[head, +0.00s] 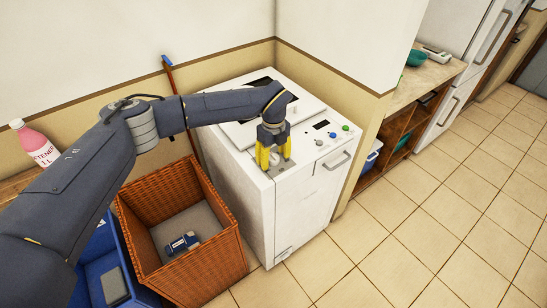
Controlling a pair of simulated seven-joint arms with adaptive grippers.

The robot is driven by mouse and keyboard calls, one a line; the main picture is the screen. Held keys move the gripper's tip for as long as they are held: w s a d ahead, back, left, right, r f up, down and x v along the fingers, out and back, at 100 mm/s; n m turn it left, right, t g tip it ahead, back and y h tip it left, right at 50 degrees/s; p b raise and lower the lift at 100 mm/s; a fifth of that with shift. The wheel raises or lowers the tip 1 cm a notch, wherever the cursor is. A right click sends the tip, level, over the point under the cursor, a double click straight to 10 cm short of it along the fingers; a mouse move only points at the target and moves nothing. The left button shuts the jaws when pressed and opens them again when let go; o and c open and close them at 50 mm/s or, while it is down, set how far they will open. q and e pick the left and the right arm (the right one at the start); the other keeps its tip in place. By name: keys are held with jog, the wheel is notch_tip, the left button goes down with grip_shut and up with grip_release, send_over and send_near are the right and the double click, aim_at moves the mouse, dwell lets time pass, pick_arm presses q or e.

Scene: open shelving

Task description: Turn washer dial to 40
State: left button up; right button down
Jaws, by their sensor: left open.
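The white washer (297,205) stands against the wall in the middle of the head view. Its top front panel carries a small grey knob (319,142), a dark display (321,124), a blue button (332,135) and a green button (345,128). My left gripper (274,162) points down over the left part of this panel, its yellow fingers apart. A pale round shape, perhaps the dial, shows between the fingers; its marks are too small to read. I cannot tell whether the fingers touch it. My right gripper is not in view.
A wicker basket (222,243) holding a blue-grey item (183,243) stands left of the washer, beside a blue bin (95,243). A pink bottle (38,146) stands at far left. Wooden shelving (397,134) is at right. The tiled floor (420,235) in front is clear.

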pick_arm(q)
grip_shut()
dwell(0.6)
jog(key=shift+m, duration=0.4)
jog(key=m, duration=0.4)
jog(key=shift+m, duration=0.4)
jog(key=m, duration=1.2)
jog(key=shift+m, duration=0.4)
jog(key=m, duration=0.5)
jog(key=shift+m, duration=0.3)
